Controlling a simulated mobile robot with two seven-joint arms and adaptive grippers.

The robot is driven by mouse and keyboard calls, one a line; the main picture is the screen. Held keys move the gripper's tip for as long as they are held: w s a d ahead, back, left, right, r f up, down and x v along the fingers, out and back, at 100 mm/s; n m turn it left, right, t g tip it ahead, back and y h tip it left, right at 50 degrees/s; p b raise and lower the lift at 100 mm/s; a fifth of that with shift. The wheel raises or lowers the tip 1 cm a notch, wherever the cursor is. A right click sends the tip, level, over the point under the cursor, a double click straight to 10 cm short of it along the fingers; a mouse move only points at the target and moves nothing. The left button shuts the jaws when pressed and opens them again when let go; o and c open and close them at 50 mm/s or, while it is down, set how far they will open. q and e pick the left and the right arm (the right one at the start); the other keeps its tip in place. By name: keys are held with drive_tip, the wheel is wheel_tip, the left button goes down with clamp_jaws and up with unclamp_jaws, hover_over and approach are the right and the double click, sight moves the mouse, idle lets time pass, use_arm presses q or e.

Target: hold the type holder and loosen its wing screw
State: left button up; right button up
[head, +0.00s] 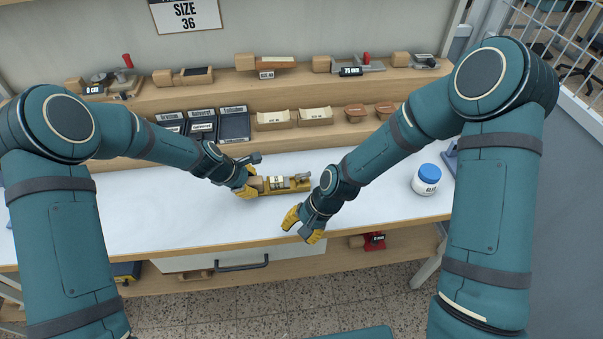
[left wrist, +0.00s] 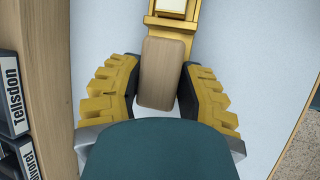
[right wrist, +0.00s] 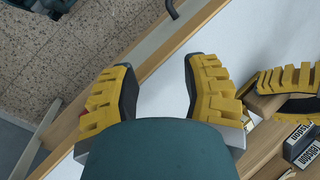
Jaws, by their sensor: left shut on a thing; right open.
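The type holder (head: 286,186) is a brass-coloured frame with a wooden handle, lying level at the white table top. Its wing screw (head: 303,177) seems to be the small raised part at its right end; its detail is too small to read. My left gripper (head: 247,183) is shut on the wooden handle (left wrist: 165,75), which sits between its yellow-padded fingers in the left wrist view. My right gripper (head: 304,225) is open and empty, in front of and apart from the holder's right end. In the right wrist view, only white table and wood edge show between its fingers (right wrist: 158,72).
A white jar with a blue lid (head: 427,179) stands on the table at the right. Black type cases (head: 202,124) and cardboard boxes (head: 276,119) line the low shelf behind. A drawer handle (head: 242,266) sits under the front edge. The table's left part is clear.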

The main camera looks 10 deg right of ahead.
sight(303, 174)
drive_tip(key=w+d+r+m, duration=0.4)
drive_tip(key=w+r+m, duration=0.1)
drive_tip(key=w+r, duration=0.25)
drive_tip(key=w+d+r+m, duration=0.4)
drive_tip(key=w+r+m, duration=0.15)
drive_tip(key=w, duration=0.25)
drive_tip(key=shift+h, duration=0.3)
drive_tip(key=x, duration=1.1)
drive_tip(key=shift+w+a+f, duration=0.15)
drive_tip(key=shift+w+a, duration=0.05)
drive_tip(key=shift+a, duration=0.1)
clamp_jaws()
